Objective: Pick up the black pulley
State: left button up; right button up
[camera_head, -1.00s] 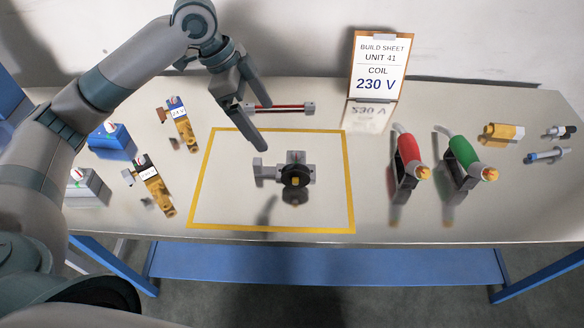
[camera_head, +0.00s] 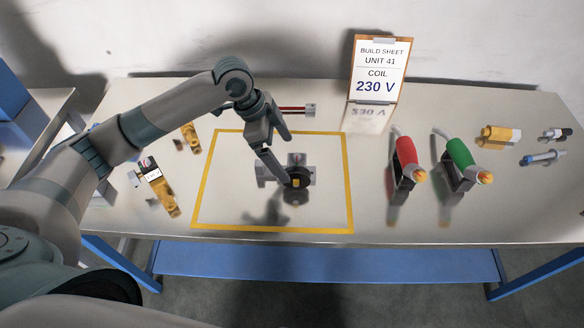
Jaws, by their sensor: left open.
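The black pulley (camera_head: 299,179) is a dark round part on a small grey metal fixture (camera_head: 297,158) inside the yellow taped square (camera_head: 346,190) in the middle of the table. My left gripper (camera_head: 287,160) is open above the fixture. Its nearer finger reaches down to the left edge of the pulley and hides part of the fixture. I cannot tell whether that finger touches the pulley. The other finger is farther back, above the square. My right gripper is not in view.
A build sheet (camera_head: 378,70) reading 230 V stands at the back. Coil-like brass parts (camera_head: 160,187) lie on the left. A red-striped bar (camera_head: 308,110) lies behind the gripper.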

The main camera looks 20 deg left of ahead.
aim_at(291, 166)
pick_arm(q)
jog(key=shift+d+f, duration=0.2)
jog(key=shift+f, duration=0.4)
jog(key=shift+d+f+p, duration=0.2)
jog(key=shift+f+p, duration=0.15)
jog(key=shift+p, duration=0.15)
jog(key=p+x, duration=0.1)
jog(key=x, duration=0.2)
jog(key=shift+d+f+p, duration=0.2)
jog(key=shift+f+p, duration=0.15)
jog(key=shift+f, duration=0.3)
jog(key=shift+w+r, duration=0.1)
jog(key=c, duration=1.9)
